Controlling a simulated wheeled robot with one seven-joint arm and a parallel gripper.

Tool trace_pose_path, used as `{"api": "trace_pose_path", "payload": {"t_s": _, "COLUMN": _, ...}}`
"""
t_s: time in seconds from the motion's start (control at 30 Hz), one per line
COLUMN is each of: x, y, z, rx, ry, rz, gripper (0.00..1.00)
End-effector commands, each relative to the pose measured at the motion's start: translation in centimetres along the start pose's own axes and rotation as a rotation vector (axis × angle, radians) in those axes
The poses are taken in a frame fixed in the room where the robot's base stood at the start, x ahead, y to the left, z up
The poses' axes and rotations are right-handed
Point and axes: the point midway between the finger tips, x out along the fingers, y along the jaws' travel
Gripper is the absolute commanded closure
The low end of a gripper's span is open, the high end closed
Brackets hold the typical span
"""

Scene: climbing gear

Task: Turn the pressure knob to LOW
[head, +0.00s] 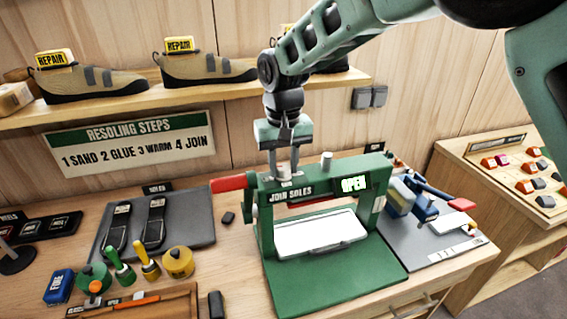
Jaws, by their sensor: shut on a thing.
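The green press (265,232) labelled "JOIN SOLES" stands on the bench, with a lit "OPEN" sign (354,184) on its front beam. My gripper (284,164) points straight down over the left part of the press top. Its fingers are shut on a small pale knob (284,172), which I take to be the pressure knob. The fingers partly hide the knob, and its pointer and any LOW mark are too small to read. A second grey cylinder (326,160) stands on the press top to the right, apart from my gripper.
A red handle (229,183) sticks out left of the press. A blue clamp (424,210) stands on a grey mat to the right. A shelf with shoes (205,68) runs behind my arm.

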Motion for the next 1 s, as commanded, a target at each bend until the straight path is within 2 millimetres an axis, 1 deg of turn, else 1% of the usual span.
{"api": "trace_pose_path", "payload": {"t_s": 0.03, "x": -0.2, "y": 0.0, "z": -0.1, "rx": 0.001, "ry": 0.005, "rz": -0.002, "gripper": 0.59}}
{"api": "trace_pose_path", "payload": {"t_s": 0.07, "x": -0.2, "y": 0.0, "z": -0.1, "rx": 0.001, "ry": 0.005, "rz": -0.001, "gripper": 0.51}}
{"api": "trace_pose_path", "payload": {"t_s": 0.1, "x": -0.2, "y": 0.0, "z": -0.1, "rx": 0.001, "ry": 0.004, "rz": -0.001, "gripper": 0.46}}
{"api": "trace_pose_path", "payload": {"t_s": 0.37, "x": -0.1, "y": 0.0, "z": -0.1, "rx": 0.000, "ry": 0.002, "rz": -0.001, "gripper": 0.46}}
{"api": "trace_pose_path", "payload": {"t_s": 0.47, "x": -0.5, "y": 0.0, "z": -0.1, "rx": 0.000, "ry": 0.004, "rz": -0.001, "gripper": 0.46}}
{"api": "trace_pose_path", "payload": {"t_s": 0.53, "x": -1.3, "y": 0.0, "z": -0.1, "rx": 0.000, "ry": 0.006, "rz": -0.002, "gripper": 0.46}}
{"api": "trace_pose_path", "payload": {"t_s": 0.67, "x": -3.5, "y": 0.0, "z": -0.1, "rx": 0.000, "ry": 0.008, "rz": -0.003, "gripper": 0.46}}
{"api": "trace_pose_path", "payload": {"t_s": 1.0, "x": -11.6, "y": 0.0, "z": -0.1, "rx": 0.000, "ry": 0.008, "rz": -0.002, "gripper": 0.46}}
